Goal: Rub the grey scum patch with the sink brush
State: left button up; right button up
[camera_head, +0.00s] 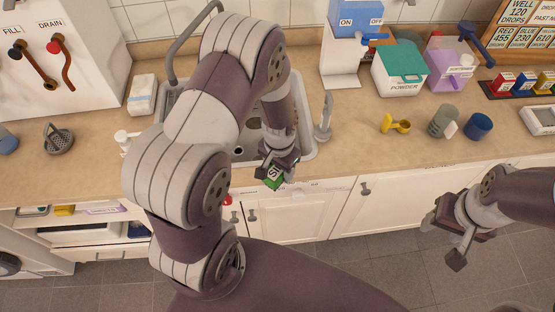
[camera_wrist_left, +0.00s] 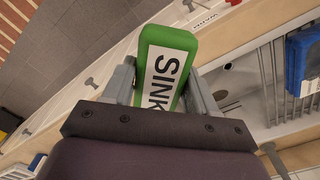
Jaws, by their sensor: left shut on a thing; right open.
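The sink brush (camera_head: 273,180) has a green handle with a white label reading SINK. My left gripper (camera_head: 279,165) is shut on it, in front of the sink's near rim by the counter's front edge. In the left wrist view the green handle (camera_wrist_left: 168,60) stands between the two fingers of my left gripper (camera_wrist_left: 160,85); its bristles are not visible. The sink (camera_head: 305,150) is partly hidden by my left arm. I cannot clearly make out the grey scum patch. My right gripper (camera_head: 452,232) is open and empty in front of the cabinets, below the counter.
A tap (camera_head: 175,60) arches at the sink's back left. A grey bottle-like thing (camera_head: 324,118) stands at the sink's right. A yellow scoop (camera_head: 396,124), a grey cup (camera_head: 442,121), a blue cup (camera_head: 478,126) and a powder box (camera_head: 398,72) are farther right.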

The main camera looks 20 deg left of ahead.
pick_arm(q)
notch_tip(320, 180, up, 2)
jog(key=shift+p, duration=0.55)
jog(key=shift+r, duration=0.15)
